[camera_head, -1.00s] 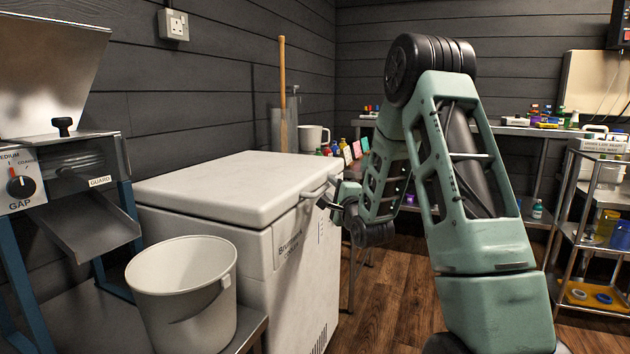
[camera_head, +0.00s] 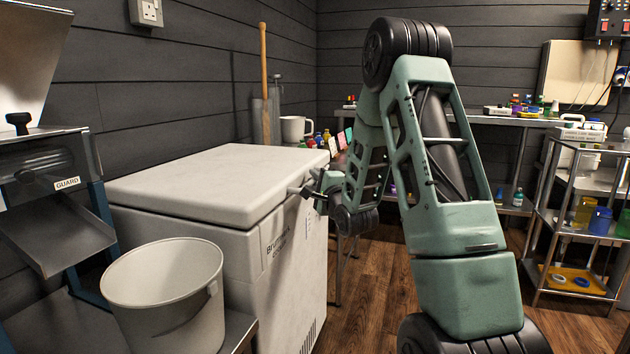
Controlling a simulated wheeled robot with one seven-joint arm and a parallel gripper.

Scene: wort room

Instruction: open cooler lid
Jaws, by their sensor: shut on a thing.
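The white chest cooler (camera_head: 262,268) stands at the centre left, with lettering on its front. Its lid (camera_head: 215,182) lies flat and looks closed. My gripper (camera_head: 305,191) is at the lid's front edge, near the right corner, where a handle showed earlier. It is shut on the lid handle, and the handle itself is mostly hidden behind the fingers. My green arm reaches in from the right.
A white bucket (camera_head: 168,290) stands on a low bench at the front left. A mill with a metal chute (camera_head: 58,236) is beside it. A pole (camera_head: 264,85) and white jug (camera_head: 296,129) are behind the cooler. Wooden floor shows right of the cooler.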

